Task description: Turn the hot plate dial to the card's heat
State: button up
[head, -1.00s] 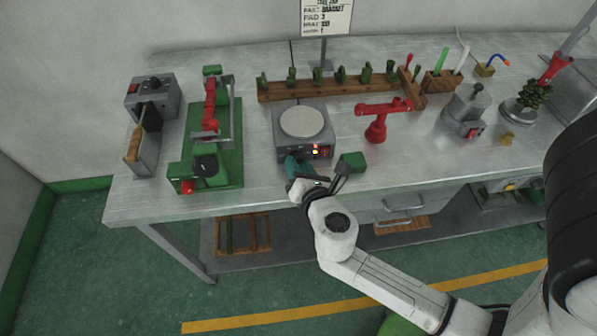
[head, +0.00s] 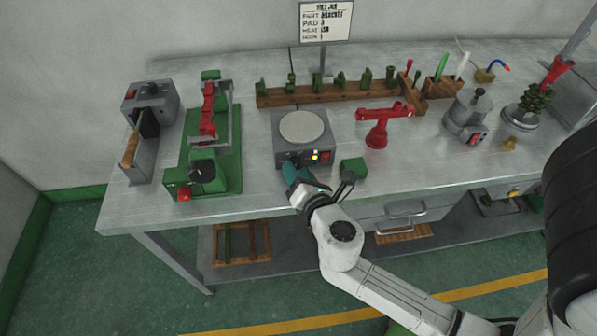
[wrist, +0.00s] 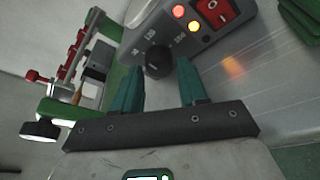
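The hot plate (head: 285,143) has a round pale top and a front panel with lit lamps and a red switch. Its black dial (wrist: 157,65) shows in the wrist view, with a number scale around it; the pointer is too unclear to read. My gripper (wrist: 159,72) is open, its two teal fingers on either side of the dial near their tips. I cannot tell whether they touch it. In the head view my gripper (head: 291,168) is at the panel's left and covers the dial. The card (head: 326,22) stands behind the bench; its heat figure is too blurred to read surely.
A green block (head: 353,168) sits just right of the hot plate's front. A green clamp-like device (head: 225,160) stands to the left. A red stand (head: 377,135) is to the right. A wooden rack (head: 330,92) with several green pieces lies behind.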

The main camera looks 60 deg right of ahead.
jog(key=shift+s, duration=0.1)
jog(key=b+v, duration=0.2)
jog(key=v, duration=0.8)
jog(key=shift+s+a, duration=0.2)
jog(key=shift+a, duration=0.1)
jog(key=shift+o, duration=0.4)
jog(key=shift+r, duration=0.1)
